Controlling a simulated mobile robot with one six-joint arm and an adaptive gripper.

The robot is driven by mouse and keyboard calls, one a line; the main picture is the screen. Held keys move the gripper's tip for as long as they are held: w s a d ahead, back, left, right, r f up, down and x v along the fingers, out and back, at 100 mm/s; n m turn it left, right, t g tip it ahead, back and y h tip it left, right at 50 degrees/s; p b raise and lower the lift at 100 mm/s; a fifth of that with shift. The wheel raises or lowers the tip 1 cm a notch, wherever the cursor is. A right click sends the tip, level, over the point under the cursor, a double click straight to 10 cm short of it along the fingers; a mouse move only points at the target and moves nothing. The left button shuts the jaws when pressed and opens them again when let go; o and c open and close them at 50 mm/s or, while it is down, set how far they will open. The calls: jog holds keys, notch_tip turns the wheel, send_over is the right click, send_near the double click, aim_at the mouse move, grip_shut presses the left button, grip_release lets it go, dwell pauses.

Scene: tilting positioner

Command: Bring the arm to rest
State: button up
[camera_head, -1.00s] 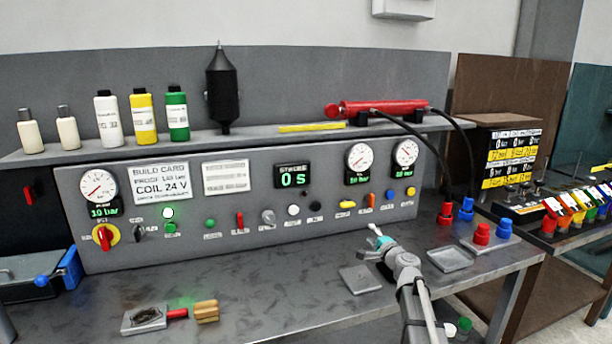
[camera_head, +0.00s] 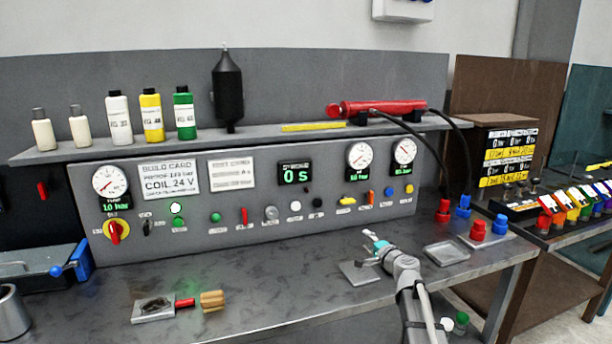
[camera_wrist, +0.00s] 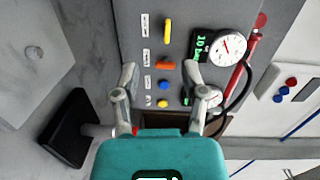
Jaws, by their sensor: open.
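My arm reaches over the right part of the grey bench in the head view, and my gripper (camera_head: 372,238) is near its front right, above a small flat grey plate (camera_head: 360,272). In the wrist view my gripper (camera_wrist: 162,92) shows two grey fingers spread apart with nothing between them. Behind the fingers is the control panel (camera_wrist: 145,50) with yellow, orange and blue controls. The fingers look clear of the panel.
A grey tray (camera_head: 446,253) lies right of my arm, and red and blue fittings (camera_head: 478,230) stand beyond it. Bottles (camera_head: 152,118) and a red cylinder (camera_head: 380,108) are on the shelf. The bench middle is clear.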

jog(key=s+a+f+n+g+p, duration=0.1)
jog(key=s+a+f+n+g, duration=0.1)
jog(key=s+a+n+g, duration=0.1)
jog(key=s+a+f+n+g+p, duration=0.1)
jog(key=s+a+f+n+g, duration=0.1)
jog(key=s, duration=0.4)
jog(key=s+a+f+n+g+p, duration=0.1)
jog(key=s+a+f+n+g, duration=0.2)
jog(key=s+n, duration=0.1)
jog(key=shift+s+a+g+y, duration=0.3)
jog(key=shift+s+a, duration=0.1)
jog(key=shift+s, duration=0.3)
jog(key=s+d+f+n+g+h+p, duration=0.1)
jog(key=s+d+f+g+h, duration=0.1)
jog(key=s, duration=0.7)
jog(key=s+d+f+n+g+h+p, duration=0.2)
jog(key=s+d+g+h, duration=0.2)
jog(key=s, duration=0.5)
jog(key=shift+s+n+g+h, duration=0.2)
jog(key=shift+n+g+h, duration=0.1)
jog(key=shift+g+h, duration=0.4)
jog(key=shift+a, duration=0.1)
